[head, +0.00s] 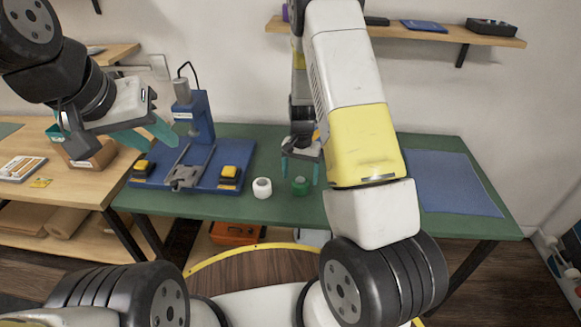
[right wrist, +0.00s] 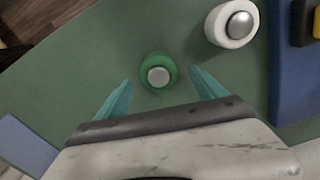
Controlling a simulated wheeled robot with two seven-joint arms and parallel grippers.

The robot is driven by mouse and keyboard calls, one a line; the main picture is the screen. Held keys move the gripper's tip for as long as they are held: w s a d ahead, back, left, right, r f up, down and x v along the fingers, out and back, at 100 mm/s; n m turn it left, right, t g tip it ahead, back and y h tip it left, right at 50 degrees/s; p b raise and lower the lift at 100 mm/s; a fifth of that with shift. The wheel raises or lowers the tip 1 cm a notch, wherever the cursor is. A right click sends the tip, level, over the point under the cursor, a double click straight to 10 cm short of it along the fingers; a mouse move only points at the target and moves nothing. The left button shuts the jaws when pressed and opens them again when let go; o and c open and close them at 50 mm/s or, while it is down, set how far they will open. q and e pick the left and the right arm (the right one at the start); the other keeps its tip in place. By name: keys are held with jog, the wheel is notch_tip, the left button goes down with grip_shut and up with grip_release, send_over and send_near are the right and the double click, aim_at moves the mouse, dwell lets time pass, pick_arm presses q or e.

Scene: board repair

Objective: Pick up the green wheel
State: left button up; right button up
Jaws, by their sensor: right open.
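The green wheel (head: 300,187) stands on the green table near its front edge, right of the white wheel. In the right wrist view the green wheel (right wrist: 158,70) shows a grey metal hub and lies ahead of the fingertips, between their lines. My right gripper (head: 301,170) is open and empty, above and beside the green wheel; its teal fingers also show in the right wrist view (right wrist: 160,95). The fingers do not touch the wheel. My left gripper (head: 117,130) hangs at the left, above the wooden table, with its teal fingers spread and nothing between them.
A white wheel (head: 262,188) stands close to the green one. A blue press fixture (head: 200,150) with yellow blocks is to its left. A blue mat (head: 448,185) lies on the right of the green table (head: 395,220). A wooden shelf (head: 450,37) hangs behind.

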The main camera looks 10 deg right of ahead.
aim_at(300, 179)
notch_tip(300, 179, down, 4)
jog(key=shift+s+f, duration=0.15)
jog(key=c, duration=1.6)
jog(key=shift+r, duration=0.2)
